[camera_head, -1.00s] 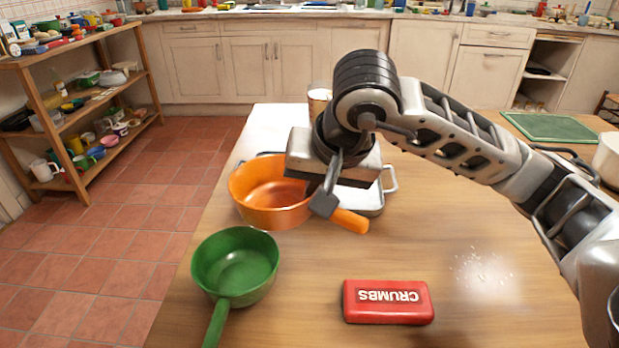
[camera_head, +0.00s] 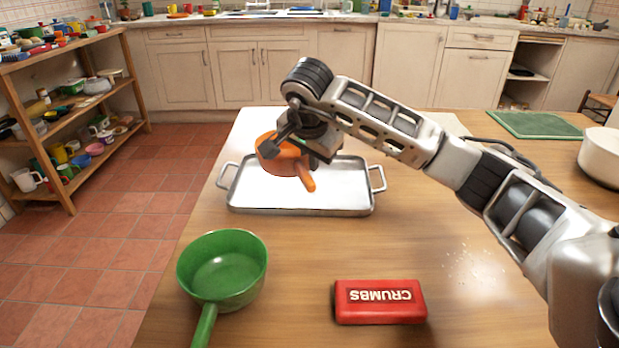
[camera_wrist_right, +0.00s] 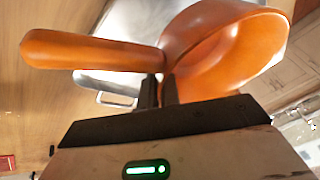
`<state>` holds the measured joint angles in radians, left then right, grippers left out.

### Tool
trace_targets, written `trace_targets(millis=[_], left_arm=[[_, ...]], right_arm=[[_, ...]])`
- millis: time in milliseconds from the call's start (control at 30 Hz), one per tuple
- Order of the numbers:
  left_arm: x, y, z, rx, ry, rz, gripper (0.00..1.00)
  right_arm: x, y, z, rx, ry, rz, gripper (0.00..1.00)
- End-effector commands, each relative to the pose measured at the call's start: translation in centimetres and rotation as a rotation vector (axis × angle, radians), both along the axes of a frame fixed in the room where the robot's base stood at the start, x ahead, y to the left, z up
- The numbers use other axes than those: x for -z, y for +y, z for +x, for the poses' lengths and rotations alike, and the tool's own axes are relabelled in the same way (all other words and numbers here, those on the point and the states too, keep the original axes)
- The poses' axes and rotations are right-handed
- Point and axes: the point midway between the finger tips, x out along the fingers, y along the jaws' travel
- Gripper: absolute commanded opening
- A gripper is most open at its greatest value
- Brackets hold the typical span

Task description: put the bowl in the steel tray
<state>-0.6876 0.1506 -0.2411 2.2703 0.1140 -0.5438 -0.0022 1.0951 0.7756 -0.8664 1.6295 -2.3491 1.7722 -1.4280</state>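The orange bowl (camera_head: 272,154), a deep round pan with a straight handle (camera_head: 306,177), is over the back part of the steel tray (camera_head: 232,190). My right gripper (camera_head: 298,146) partly covers it. In the right wrist view, the gripper's fingers (camera_wrist_right: 159,90) are close together on the bowl's edge (camera_wrist_right: 205,45) near the handle, and the bowl looks tilted. I cannot tell whether the bowl touches the tray. The tray is silver, rectangular, with a handle at each end, and its visible floor is bare. My left gripper is not in view.
A green pan (camera_head: 222,268) stands at the table's front left. A red box marked CRUMBS (camera_head: 380,302) lies at the front middle, with white crumbs (camera_head: 480,265) to its right. A green board (camera_head: 535,125) and a white pot (camera_head: 603,157) are at the right.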

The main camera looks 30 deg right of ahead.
Motion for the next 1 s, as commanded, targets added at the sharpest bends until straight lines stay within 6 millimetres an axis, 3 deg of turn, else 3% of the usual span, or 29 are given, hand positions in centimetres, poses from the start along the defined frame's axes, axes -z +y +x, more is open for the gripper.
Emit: trace_targets(millis=[267,500,833,900,933,1000], left_arm=[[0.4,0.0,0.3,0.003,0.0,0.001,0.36],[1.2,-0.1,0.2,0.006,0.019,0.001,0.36],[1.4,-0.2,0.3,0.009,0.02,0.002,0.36],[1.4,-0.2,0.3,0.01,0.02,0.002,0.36],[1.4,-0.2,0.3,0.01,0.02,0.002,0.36],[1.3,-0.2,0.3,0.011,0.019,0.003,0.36]], right_arm=[[1.8,-0.6,1.4,0.0,-0.004,0.002,0.0],[4.9,-0.6,1.5,-0.002,-0.002,0.003,0.0],[5.1,-0.6,1.5,0.0,-0.004,0.001,0.0],[5.1,-0.6,1.4,0.0,-0.001,0.0,0.21],[5.1,-0.6,1.4,0.0,-0.001,0.0,0.27],[5.1,-0.6,1.4,-0.001,0.0,0.001,0.27]])
